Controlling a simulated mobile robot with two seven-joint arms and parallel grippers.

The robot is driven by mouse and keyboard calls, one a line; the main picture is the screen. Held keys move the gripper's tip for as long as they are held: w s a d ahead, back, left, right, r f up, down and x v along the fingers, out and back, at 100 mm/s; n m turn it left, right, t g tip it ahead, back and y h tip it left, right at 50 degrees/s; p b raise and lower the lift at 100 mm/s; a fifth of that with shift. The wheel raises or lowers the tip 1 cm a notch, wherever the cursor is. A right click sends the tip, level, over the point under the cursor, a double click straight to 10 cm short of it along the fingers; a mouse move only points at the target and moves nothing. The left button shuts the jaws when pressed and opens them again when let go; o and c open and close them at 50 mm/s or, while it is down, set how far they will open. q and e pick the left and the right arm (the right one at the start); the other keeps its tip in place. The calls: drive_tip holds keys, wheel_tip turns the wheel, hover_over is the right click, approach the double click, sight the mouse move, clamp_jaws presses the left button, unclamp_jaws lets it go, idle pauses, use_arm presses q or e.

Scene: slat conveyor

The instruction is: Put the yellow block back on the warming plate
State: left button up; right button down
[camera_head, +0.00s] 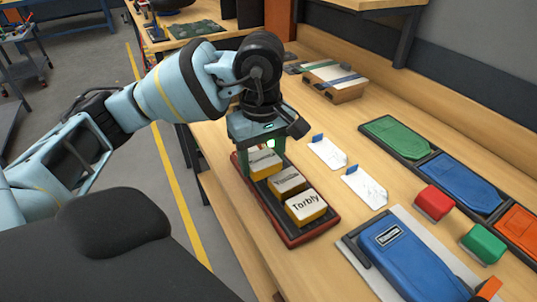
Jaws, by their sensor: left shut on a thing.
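My left gripper (262,150) points down over the far end of a dark tray with a red edge (300,238), which may be the warming plate. It is shut on the farthest yellow block (264,169), whose upper part is partly hidden by the fingers. Two more yellow blocks with pale labelled tops stand in a row on the tray: a middle one (288,187) and a nearest one (306,214) with black lettering. I cannot tell whether the held block touches the tray. My right gripper is not in view.
Right of the tray lie two white cards with blue tabs (327,152) (364,187). Further right are a red block (433,202), a green block (482,244), coloured panels (459,180) and a blue device (413,262). A wooden box (334,80) stands behind. Bare wood surrounds the cards.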

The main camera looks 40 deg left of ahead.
sight(269, 158)
use_arm(q)
drive_tip(key=shift+w+a+f, duration=0.1)
drive_tip(key=shift+w+a, duration=0.25)
drive_tip(key=shift+w, duration=0.55)
drive_tip(key=shift+w+a+f, duration=0.1)
drive_tip(key=shift+w+a, duration=0.2)
drive_tip(key=shift+w, duration=0.55)
drive_tip(key=shift+w+a, duration=0.15)
drive_tip(key=shift+w, duration=0.1)
wheel_tip(269, 158, down, 4)
drive_tip(key=shift+w+r+p, duration=0.1)
drive_tip(key=shift+r+p, duration=0.15)
drive_tip(key=shift+p, duration=0.05)
drive_tip(key=shift+f, duration=0.2)
drive_tip(key=o, duration=0.9)
